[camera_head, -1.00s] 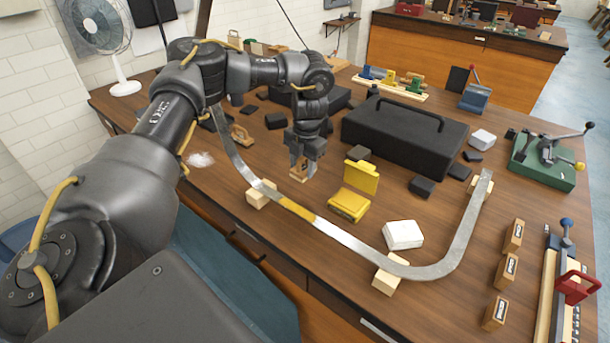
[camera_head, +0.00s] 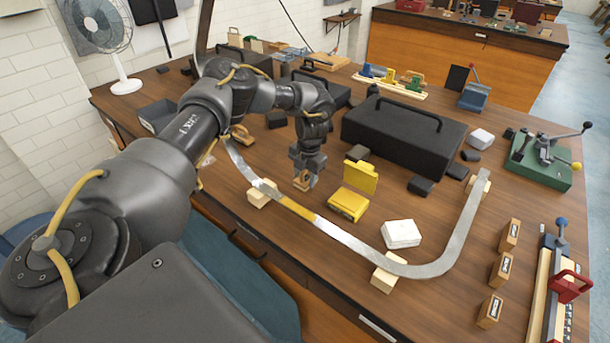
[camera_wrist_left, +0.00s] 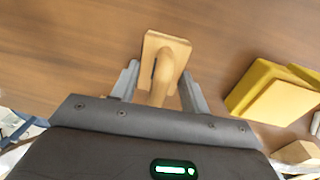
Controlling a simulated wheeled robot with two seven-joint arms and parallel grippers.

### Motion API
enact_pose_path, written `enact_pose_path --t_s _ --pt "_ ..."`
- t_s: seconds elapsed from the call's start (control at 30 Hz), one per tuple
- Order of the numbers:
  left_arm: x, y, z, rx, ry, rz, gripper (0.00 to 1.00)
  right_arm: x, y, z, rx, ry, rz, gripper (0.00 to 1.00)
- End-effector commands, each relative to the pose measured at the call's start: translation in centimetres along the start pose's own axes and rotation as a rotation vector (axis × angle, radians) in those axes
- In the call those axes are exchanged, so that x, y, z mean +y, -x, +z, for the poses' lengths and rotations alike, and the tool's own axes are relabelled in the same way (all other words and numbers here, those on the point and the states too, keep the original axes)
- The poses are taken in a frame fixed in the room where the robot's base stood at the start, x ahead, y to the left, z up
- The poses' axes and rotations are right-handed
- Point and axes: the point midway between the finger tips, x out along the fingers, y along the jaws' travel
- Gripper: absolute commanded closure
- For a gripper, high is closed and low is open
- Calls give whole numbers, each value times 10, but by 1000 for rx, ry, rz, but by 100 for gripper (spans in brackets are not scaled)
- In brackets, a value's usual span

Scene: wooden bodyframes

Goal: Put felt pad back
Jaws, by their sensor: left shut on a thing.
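My left gripper (camera_head: 305,174) points down over the table, left of the open yellow box. It is shut on a small wooden block with a handle (camera_head: 301,185). In the left wrist view, the rounded handle of this wooden block (camera_wrist_left: 165,60) is between the two fingers (camera_wrist_left: 160,90). The block's underside is hidden, so I cannot see any felt on it. I cannot tell if it touches the table. The yellow box (camera_head: 348,205) stands open with its lid up; it also shows at the right in the left wrist view (camera_wrist_left: 245,92). My right gripper is out of view.
A long bent metal strip (camera_head: 365,248) on wooden blocks curves around the front of the gripper and yellow box. A black toolbox (camera_head: 400,135) stands behind. A white block (camera_head: 401,234) lies to the right. Bare tabletop surrounds the held block.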

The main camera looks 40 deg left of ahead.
Motion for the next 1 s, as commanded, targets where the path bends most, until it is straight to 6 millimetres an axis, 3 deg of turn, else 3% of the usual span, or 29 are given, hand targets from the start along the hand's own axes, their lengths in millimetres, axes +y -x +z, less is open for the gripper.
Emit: enact_pose_path --t_s 0.2,0.23,0.37,0.77,1.0 --pt "0 -4 0 1 0 0 76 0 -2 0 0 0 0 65" --pt "0 -3 0 1 0 0 51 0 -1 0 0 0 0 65" --pt "0 -3 0 1 0 0 34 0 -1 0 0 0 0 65" --pt "0 5 1 -2 1 0 33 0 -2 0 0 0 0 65" --pt "0 49 1 -5 0 -1 33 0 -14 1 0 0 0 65"
